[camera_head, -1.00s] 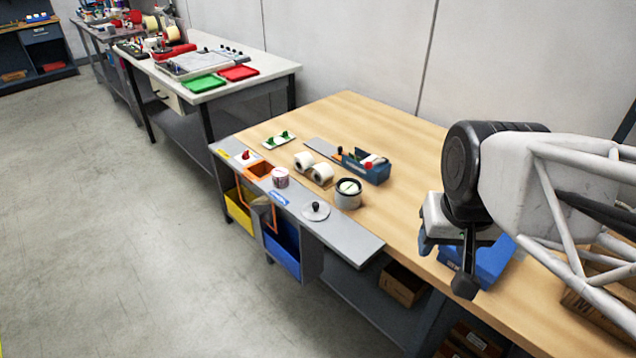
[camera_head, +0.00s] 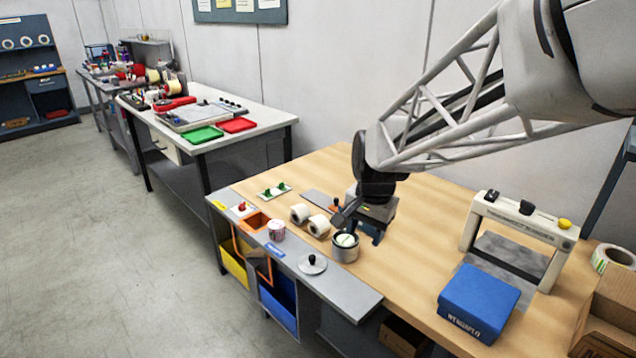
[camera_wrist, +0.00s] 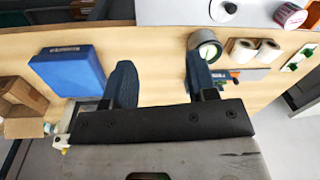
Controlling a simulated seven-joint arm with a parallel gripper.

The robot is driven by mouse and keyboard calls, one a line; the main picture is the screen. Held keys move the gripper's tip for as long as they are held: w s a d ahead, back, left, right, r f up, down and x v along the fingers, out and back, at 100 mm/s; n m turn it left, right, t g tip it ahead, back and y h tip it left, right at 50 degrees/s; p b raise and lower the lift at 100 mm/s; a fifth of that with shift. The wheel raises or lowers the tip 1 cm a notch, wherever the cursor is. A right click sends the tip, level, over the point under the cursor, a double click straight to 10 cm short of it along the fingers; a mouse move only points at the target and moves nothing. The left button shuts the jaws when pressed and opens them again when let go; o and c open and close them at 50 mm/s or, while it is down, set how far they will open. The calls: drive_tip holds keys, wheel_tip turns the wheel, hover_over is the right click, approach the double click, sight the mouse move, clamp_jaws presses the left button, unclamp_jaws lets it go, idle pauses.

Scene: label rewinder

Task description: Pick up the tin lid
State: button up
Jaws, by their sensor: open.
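The tin lid (camera_head: 312,264) is a flat grey disc with a black knob, lying on the grey strip along the bench's front edge. In the wrist view the lid's dark knob (camera_wrist: 230,8) shows at the top edge, and part of the lid is cut off. A grey open tin (camera_head: 345,254) with something pale inside stands just right of the lid. It also shows in the wrist view (camera_wrist: 196,40). My gripper (camera_wrist: 160,72) is open and empty above the wooden bench. In the head view my gripper (camera_head: 361,222) is behind the tin, apart from the lid.
White rolls (camera_head: 318,225) and a pink-white can (camera_head: 276,230) stand left of the tin. A blue box (camera_head: 478,303) and a white frame (camera_head: 520,228) are at right. Yellow (camera_head: 234,262) and blue (camera_head: 278,302) bins hang at the front. Wood between tin and blue box is clear.

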drive_tip(key=w+a+f+m, duration=0.2)
drive_tip(key=w+a+f, duration=0.3)
drive_tip(key=w, duration=0.2)
drive_tip(key=m+g, duration=0.2)
drive_tip(key=m, duration=0.1)
hover_over(313, 256)
drive_tip(key=f, duration=0.8)
drive_tip(key=shift+w+d+f, duration=0.15)
drive_tip(key=shift+w+d, duration=0.05)
drive_tip(key=shift+s+a+f, duration=0.1)
drive_tip(key=shift+f, duration=1.15)
drive_tip(key=shift+f, duration=0.1)
drive_tip(key=shift+a+f, duration=0.15)
drive_tip(key=shift+f, duration=2.4)
